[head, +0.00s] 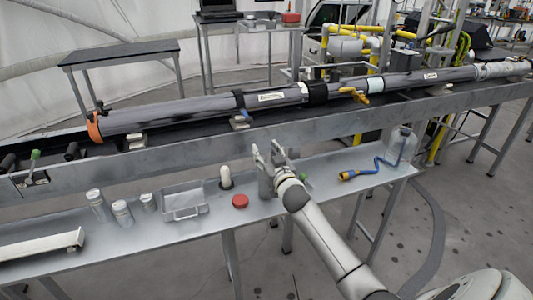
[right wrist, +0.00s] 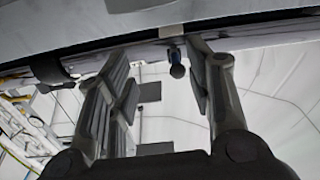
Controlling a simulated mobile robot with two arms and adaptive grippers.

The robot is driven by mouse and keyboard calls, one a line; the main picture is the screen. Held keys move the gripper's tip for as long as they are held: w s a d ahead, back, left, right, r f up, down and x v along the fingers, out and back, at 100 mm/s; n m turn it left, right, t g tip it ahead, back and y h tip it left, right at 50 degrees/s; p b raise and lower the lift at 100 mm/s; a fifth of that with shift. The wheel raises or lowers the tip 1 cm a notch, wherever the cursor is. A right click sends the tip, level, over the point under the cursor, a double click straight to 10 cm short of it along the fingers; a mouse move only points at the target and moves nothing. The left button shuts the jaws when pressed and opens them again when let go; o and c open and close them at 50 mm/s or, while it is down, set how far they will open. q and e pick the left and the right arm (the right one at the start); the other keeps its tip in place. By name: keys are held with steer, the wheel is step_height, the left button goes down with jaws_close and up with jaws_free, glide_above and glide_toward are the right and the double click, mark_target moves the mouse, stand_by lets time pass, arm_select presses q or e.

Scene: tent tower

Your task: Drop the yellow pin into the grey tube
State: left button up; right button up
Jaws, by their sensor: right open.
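A long grey tube (head: 170,116) with dark bands and an orange end ring (head: 94,128) lies along the raised rail. A small yellow piece (head: 355,95) sits on it right of the middle; I cannot tell if it is the yellow pin. My right gripper (head: 268,152) is open and empty, fingers pointing up, in front of the rail's side and above the lower shelf. In the right wrist view its spread fingers (right wrist: 160,85) have a dark knob with a blue part (right wrist: 177,65) beyond them. My left gripper is not visible.
The rail (head: 190,149) stands above the shelf.

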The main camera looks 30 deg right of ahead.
step_height(320, 180, up, 7)
steer(key=p, duration=0.6)
steer(key=shift+p, duration=0.4)
steer(key=shift+f, duration=0.1)
